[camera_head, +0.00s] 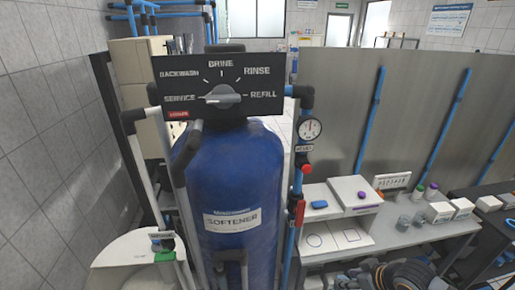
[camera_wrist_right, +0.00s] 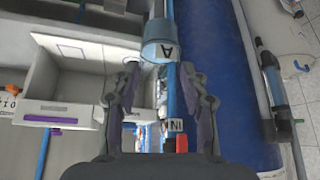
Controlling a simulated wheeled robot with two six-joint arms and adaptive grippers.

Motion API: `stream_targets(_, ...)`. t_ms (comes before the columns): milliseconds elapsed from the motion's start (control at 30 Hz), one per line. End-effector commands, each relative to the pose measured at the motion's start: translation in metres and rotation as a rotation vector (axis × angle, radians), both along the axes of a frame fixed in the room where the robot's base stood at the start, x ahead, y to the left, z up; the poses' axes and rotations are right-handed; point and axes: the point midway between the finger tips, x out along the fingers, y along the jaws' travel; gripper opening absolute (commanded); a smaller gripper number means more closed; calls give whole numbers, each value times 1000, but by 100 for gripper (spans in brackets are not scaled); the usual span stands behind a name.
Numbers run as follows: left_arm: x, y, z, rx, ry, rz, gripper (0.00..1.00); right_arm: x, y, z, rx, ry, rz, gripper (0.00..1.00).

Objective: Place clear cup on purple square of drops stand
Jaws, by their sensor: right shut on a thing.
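My right gripper (camera_wrist_right: 160,72) is shut on a clear cup (camera_wrist_right: 158,50) marked with the letter A; the cup shows between its fingertips in the right wrist view. In the head view my right gripper (camera_head: 372,271) is low at the right, in front of the bench, and the cup in it is hard to make out. The white drops stand (camera_head: 333,222) is on the bench, with outlined shapes, a circle and a square, on its lower front part. My left gripper is not in view.
A large blue softener tank (camera_head: 237,195) with a black dial panel (camera_head: 222,85) stands left of the bench. A pressure gauge (camera_head: 310,129) and pipes are between them. Clear cups (camera_head: 411,220), bottles and small white boxes (camera_head: 439,212) crowd the bench right of the stand.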

Motion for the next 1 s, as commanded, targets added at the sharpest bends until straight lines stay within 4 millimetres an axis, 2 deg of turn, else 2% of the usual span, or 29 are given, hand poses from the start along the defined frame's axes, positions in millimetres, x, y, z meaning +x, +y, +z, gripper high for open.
stream_targets(33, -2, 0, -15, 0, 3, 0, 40, 8, 17, 9, 8, -16, 47, 24)
stream_targets(200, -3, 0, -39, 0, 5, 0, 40, 6, 70, 62, 3, -17, 305, 24)
stream_targets(333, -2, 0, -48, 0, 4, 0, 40, -7, 92, 91, -1, -12, 469, 24)
stream_targets(533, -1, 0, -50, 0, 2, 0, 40, -18, 102, 107, -2, -2, 571, 23)
stream_targets(1000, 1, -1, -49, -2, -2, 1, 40, -18, 101, 107, -2, 0, 569, 23)
